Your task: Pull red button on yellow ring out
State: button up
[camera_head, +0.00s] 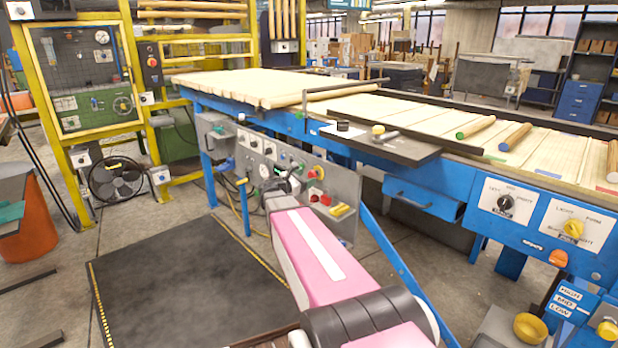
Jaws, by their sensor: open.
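A red button (320,173) on a yellow ring sits near the right end of the grey control panel (346,190) below the conveyor. My pink and white arm reaches forward to this panel. My gripper (284,181) is small and dark at the arm's far end, in front of the panel and to the left of the red button. It is open, and I see nothing held in it. It appears apart from the button, though the exact depth gap is hard to tell. The arm end hides part of the panel's lower middle.
Red blocks (320,198) and a yellow handle (341,210) sit just below the button. Other knobs and a gauge crowd the panel's left. A blue drawer (422,198) and a slanted blue brace (395,250) stand right. A dark floor mat (190,285) lies clear at left.

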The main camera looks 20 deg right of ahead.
jog(key=v, duration=0.8)
jog(key=shift+s, duration=0.15)
jog(key=s+a+f+m+g+y, duration=0.35)
jog(key=s+f+m+y, duration=0.55)
jog(key=f, duration=0.5)
jog(key=s+a+f+m+g+y, duration=0.2)
jog(key=s+a+f+m+y, duration=0.5)
jog(key=s+a+m+y, duration=0.1)
jog(key=shift+s+a+m+g, duration=0.35)
jog(key=shift+s+a+m, duration=0.3)
jog(key=shift+a+m, duration=0.35)
